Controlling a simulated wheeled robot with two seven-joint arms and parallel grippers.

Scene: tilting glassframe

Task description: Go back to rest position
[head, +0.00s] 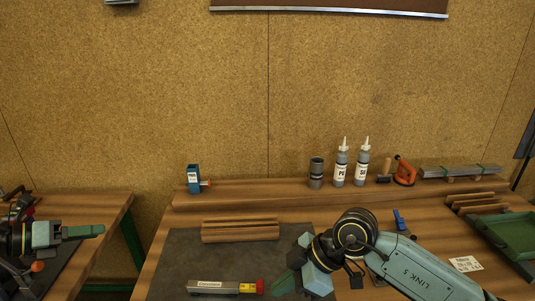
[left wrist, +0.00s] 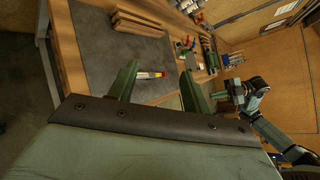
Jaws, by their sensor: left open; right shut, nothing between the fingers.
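My left gripper (head: 98,231) is at the far left of the head view, out over the gap between the two tables. In the left wrist view (left wrist: 158,86) its two green fingers stand well apart with nothing between them. My right gripper (head: 284,284) is low over the right edge of the dark mat, its green fingers together and empty, just right of a labelled grey tube with a red and yellow end (head: 226,287). My right arm comes in from the lower right. It also shows at the right of the left wrist view.
A stack of wooden strips (head: 240,231) lies on the dark mat (head: 185,252). Two white-capped bottles (head: 341,165), a grey cylinder (head: 316,173), an orange clamp (head: 404,172) and a blue item (head: 194,179) stand at the back. A green tray (head: 513,236) is at right.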

